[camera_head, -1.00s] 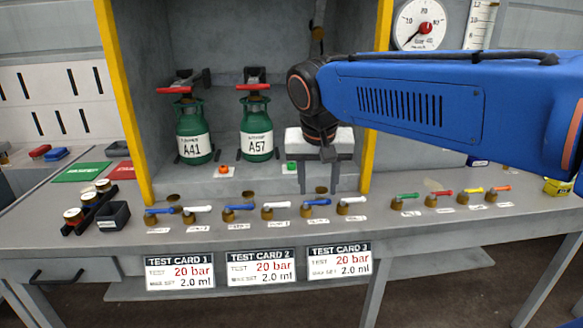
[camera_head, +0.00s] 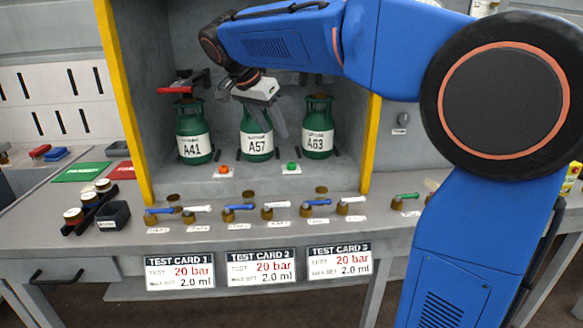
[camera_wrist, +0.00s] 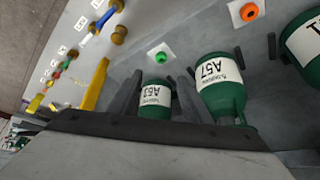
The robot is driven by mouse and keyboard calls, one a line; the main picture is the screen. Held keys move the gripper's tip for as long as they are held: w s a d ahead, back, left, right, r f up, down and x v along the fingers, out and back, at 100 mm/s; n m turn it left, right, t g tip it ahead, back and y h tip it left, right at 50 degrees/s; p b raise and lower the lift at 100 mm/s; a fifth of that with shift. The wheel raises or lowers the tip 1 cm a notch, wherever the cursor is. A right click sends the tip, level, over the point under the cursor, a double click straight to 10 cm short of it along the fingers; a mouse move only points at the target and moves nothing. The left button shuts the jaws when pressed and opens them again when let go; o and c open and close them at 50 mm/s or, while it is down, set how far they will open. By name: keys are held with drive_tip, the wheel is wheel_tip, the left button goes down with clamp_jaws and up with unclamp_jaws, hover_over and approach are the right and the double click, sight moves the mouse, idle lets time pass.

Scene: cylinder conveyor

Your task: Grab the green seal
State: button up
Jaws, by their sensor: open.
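No part is plainly marked as a seal. One small green piece (camera_head: 407,196) lies on a brass fitting in the row along the bench front. A green button (camera_head: 292,167) sits on a white plate in the bay; it also shows in the wrist view (camera_wrist: 161,56). My gripper (camera_head: 252,108) is open, high in the bay in front of cylinder A57 (camera_head: 256,145), covering its top. In the wrist view my gripper's two fingers (camera_wrist: 158,80) stand apart, with cylinder A63 (camera_wrist: 156,98) seen between them. Nothing is seen held.
Cylinders A41 (camera_head: 193,148) and A63 (camera_head: 317,143) flank A57; A41 has a red handle (camera_head: 186,82). Yellow posts (camera_head: 124,100) edge the bay. Blue and white levers (camera_head: 275,207) line the bench front. My arm hides the bench's right part.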

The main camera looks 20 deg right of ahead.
approach(291, 164)
drive_tip(key=x, duration=0.2)
drive_tip(key=shift+d+f, duration=0.2)
drive_tip(key=shift+f, duration=0.1)
drive_tip(key=shift+x, duration=2.7)
drive_tip(key=shift+w, duration=0.15)
drive_tip(key=shift+r, duration=0.1)
drive_tip(key=c, duration=1.1)
